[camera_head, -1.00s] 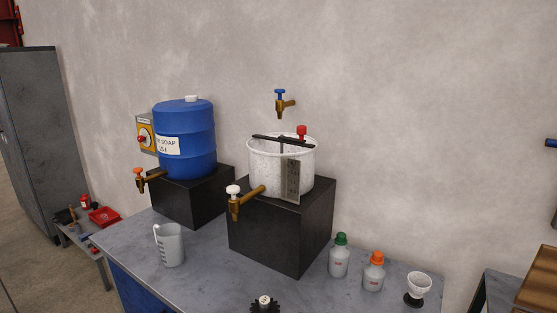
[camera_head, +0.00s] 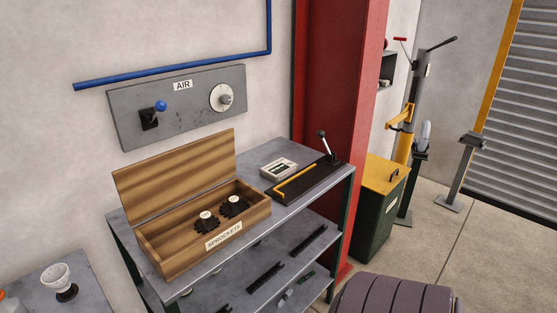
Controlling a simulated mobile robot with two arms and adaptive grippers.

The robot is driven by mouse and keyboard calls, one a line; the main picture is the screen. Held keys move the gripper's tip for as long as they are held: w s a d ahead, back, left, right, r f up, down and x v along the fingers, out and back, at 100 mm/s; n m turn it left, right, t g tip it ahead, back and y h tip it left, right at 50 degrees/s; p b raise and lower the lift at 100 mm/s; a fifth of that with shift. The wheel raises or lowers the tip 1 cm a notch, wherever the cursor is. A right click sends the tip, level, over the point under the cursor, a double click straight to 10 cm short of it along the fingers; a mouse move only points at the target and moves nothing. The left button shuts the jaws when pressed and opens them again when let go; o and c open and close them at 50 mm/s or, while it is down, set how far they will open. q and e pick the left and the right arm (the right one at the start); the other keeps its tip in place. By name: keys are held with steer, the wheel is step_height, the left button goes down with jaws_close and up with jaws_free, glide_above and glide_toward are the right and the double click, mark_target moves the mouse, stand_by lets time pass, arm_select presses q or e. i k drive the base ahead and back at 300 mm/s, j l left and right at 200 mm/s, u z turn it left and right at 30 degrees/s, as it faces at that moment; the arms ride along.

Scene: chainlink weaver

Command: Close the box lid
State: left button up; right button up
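A wooden box (camera_head: 170,266) labelled "SPROCKETS" stands on the top shelf of a grey metal rack. Its lid (camera_head: 178,172) is open, standing up along the back edge and leaning toward the wall. Two dark sprockets with white tags lie inside: one on the left (camera_head: 207,223) and one on the right (camera_head: 235,207). Neither of my grippers shows in the head view.
The rack's top shelf (camera_head: 285,151) also holds a small grey case (camera_head: 279,168) and a black fixture with a lever (camera_head: 312,181), right of the box. An AIR panel (camera_head: 180,104) is on the wall behind. A purple-grey ribbed object (camera_head: 395,296) is at the front. A white cup (camera_head: 57,278) stands on the left bench.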

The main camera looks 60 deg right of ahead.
mark_target(149, 187)
steer(key=z, duration=1.35)
